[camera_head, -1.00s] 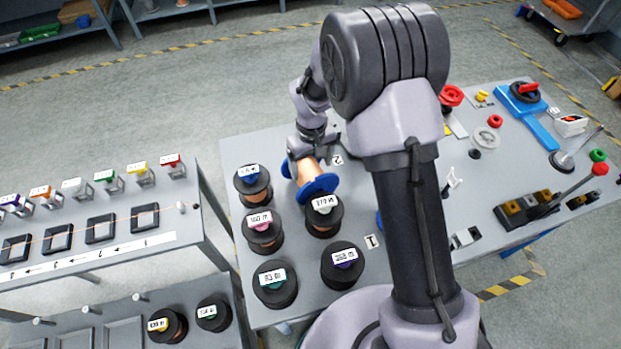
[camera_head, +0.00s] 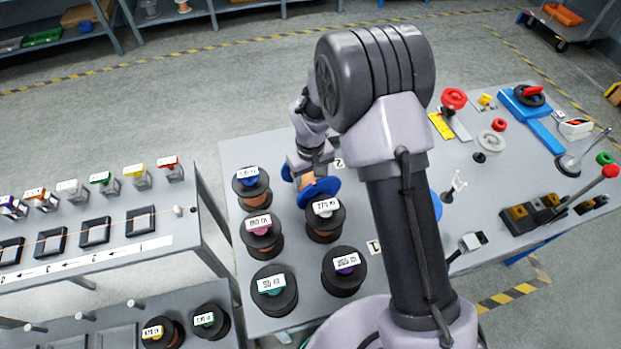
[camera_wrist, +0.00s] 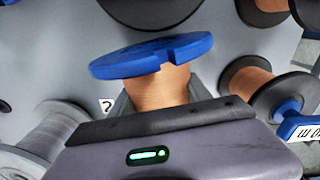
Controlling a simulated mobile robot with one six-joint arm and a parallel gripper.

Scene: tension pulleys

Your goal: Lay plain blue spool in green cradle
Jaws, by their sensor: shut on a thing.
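The plain blue spool (camera_head: 328,191) has blue flanges and a copper-coloured winding. It is at the near-left part of the work table, lying on its side, behind a black-flanged spool. My gripper (camera_head: 309,180) is shut around its winding from above. In the wrist view the gripper (camera_wrist: 160,100) covers the near part of the spool (camera_wrist: 150,57); its far blue flange shows clear of the jaws. I cannot tell whether the spool touches the table. On the left bench a small stand with a green part (camera_head: 104,182) stands in a coloured row; I cannot tell whether it is the green cradle.
Several upright black-flanged spools (camera_head: 268,290) with labels crowd the work table's left end. The left bench (camera_head: 165,250) has black square frames (camera_head: 94,232) and coloured stands. A gap of floor separates bench and table. My arm hides the table's middle.

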